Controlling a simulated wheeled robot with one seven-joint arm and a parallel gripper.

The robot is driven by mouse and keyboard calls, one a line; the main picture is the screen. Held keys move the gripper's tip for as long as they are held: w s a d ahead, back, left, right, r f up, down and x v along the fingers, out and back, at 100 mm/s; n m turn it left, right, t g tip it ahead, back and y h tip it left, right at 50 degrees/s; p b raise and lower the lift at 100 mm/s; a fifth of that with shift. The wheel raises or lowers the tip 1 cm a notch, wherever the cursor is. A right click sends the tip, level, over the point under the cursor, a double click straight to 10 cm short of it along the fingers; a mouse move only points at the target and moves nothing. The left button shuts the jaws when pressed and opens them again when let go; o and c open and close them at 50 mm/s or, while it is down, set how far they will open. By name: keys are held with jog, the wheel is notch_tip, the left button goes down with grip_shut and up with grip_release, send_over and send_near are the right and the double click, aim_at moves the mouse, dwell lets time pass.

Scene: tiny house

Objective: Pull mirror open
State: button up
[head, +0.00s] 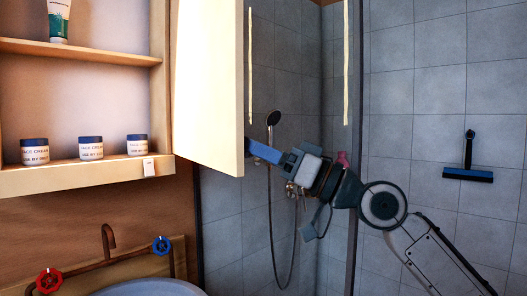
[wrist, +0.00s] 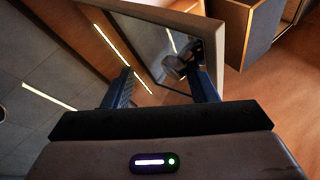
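The mirror is the door of a wall cabinet, and in the head view the cream-coloured door (head: 208,80) stands swung out from the shelves. I see its inner side there, and its mirrored face is turned away. In the wrist view the mirrored face (wrist: 158,38) shows ahead with a reflection of my gripper in it. My gripper (wrist: 166,78) has its two blue fingers spread apart, with nothing clearly held between them. In the head view my gripper (head: 252,149) is at the lower free edge of the door, on the mirror side; whether it touches is unclear.
The open cabinet shelf (head: 80,178) holds several cream jars and a tube (head: 59,22). Below are a sink (head: 145,288) with red and blue taps. A shower head (head: 273,118) with hose and a wall squeegee (head: 468,174) are on the tiled side.

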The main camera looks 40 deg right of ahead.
jog(key=shift+d+r, duration=0.2)
jog(key=b+v, duration=0.2)
jog(key=v, duration=1.1)
jog(key=shift+s+f+b, duration=0.25)
jog(key=shift+s+b, duration=0.1)
jog(key=shift+b, duration=0.05)
